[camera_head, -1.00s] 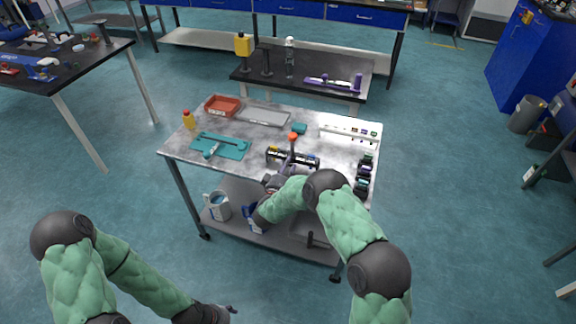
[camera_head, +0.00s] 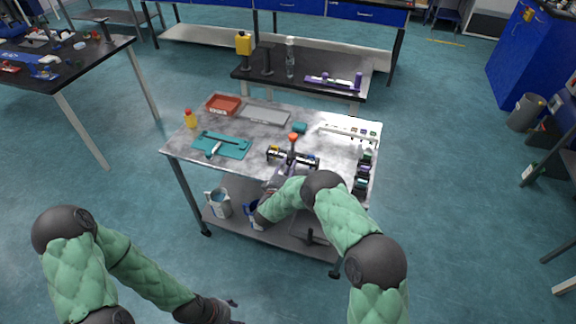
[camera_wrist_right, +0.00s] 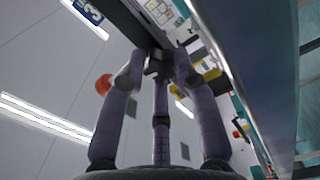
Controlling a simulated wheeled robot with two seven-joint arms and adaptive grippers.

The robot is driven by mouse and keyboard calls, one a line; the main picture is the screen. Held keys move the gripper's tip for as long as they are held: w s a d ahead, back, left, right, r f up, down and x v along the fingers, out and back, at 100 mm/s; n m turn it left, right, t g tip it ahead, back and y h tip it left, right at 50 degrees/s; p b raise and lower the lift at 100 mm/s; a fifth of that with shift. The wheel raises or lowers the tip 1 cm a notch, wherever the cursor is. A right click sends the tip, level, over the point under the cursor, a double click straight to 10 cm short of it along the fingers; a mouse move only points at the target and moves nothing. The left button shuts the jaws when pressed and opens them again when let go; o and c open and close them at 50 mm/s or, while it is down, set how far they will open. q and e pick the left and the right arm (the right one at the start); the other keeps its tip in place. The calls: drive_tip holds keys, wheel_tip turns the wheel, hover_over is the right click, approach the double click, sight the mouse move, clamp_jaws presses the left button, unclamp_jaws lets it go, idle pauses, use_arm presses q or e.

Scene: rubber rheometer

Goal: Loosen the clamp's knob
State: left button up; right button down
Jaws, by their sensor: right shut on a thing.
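The knob is mostly hidden by the fingers, and the rest of the clamp is hard to make out. My left gripper (camera_head: 233,311) is low at the bottom of the head view, away from the cart, and only partly seen.
On the cart top (camera_head: 255,160) are a dark bar-shaped rack (camera_head: 306,161), an orange-topped post (camera_head: 293,138), a teal tray (camera_head: 235,150), a red tray (camera_head: 218,104), a grey tray (camera_head: 265,113) and a white rack (camera_head: 345,127). A jug (camera_head: 219,203) stands on the lower shelf.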

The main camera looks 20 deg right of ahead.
drive_tip(key=shift+n, duration=0.5)
idle(0.3)
drive_tip(key=c, duration=0.9)
unclamp_jaws()
drive_tip(key=v, duration=1.2)
drive_tip(key=shift+f, duration=0.15)
